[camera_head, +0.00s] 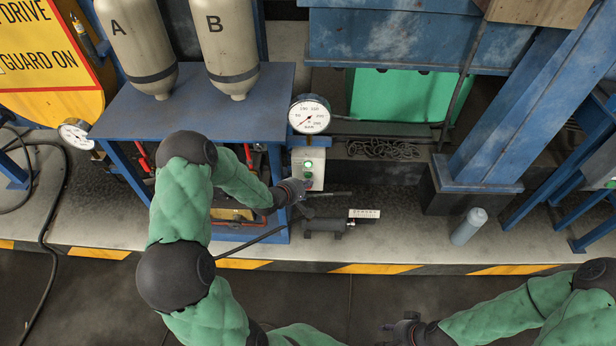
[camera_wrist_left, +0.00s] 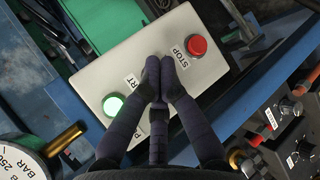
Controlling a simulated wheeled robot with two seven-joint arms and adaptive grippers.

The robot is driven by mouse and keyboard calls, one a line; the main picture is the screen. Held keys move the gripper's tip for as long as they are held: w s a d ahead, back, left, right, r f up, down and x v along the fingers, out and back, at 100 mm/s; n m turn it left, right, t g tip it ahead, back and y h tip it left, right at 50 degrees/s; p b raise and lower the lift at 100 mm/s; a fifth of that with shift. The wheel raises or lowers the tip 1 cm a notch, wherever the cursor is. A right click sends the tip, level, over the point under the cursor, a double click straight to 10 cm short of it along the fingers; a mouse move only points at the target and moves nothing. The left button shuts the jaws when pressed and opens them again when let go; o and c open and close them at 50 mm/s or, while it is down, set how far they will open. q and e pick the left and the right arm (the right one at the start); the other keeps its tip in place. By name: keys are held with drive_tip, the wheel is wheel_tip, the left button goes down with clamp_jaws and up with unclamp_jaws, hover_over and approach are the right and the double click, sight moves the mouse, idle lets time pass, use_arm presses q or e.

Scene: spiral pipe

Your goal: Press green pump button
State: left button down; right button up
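The pump button box (camera_head: 308,168) is a pale panel on the blue frame below a round gauge. In the left wrist view the panel (camera_wrist_left: 205,45) carries a lit green button (camera_wrist_left: 113,105) at lower left, marked START, and a red STOP button (camera_wrist_left: 197,46) at upper right. My left gripper (camera_head: 300,190) is in front of the lower part of the box. In the left wrist view its fingertips (camera_wrist_left: 159,62) are together with nothing between them, over the panel between the two buttons. My right gripper (camera_head: 405,328) is low at the right, away from the box; its fingers are too small to judge.
A white gauge (camera_head: 310,114) sits just above the box. Two tanks, A (camera_head: 138,45) and B (camera_head: 228,45), stand on the blue bench (camera_head: 200,112). A grey cylinder (camera_head: 468,227) stands on the ledge. A dark tool (camera_head: 325,226) lies below the box.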

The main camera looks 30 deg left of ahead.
use_arm(q)
drive_tip(key=s, duration=0.1)
drive_tip(key=s+d, duration=0.1)
drive_tip(key=s, duration=0.1)
drive_tip(key=s+d+p, duration=0.1)
drive_tip(key=shift+s+d, duration=0.15)
drive_tip(key=shift+s, duration=0.05)
idle(0.3)
idle(0.7)
drive_tip(key=s+d+f+m+g+h, duration=0.1)
drive_tip(key=s+d+f+m+g, duration=0.2)
drive_tip(key=s+d, duration=0.4)
drive_tip(key=s+d+f+m+g, duration=0.4)
drive_tip(key=s+d+f+m, duration=0.1)
drive_tip(key=s+d+m, duration=0.2)
drive_tip(key=s+d+f+m+g+h, duration=0.1)
drive_tip(key=s+d+f+m+g, duration=0.3)
drive_tip(key=s+d, duration=0.4)
drive_tip(key=shift+s+f+m+h, duration=0.15)
drive_tip(key=shift+s+m+h, duration=0.15)
drive_tip(key=shift+m, duration=0.5)
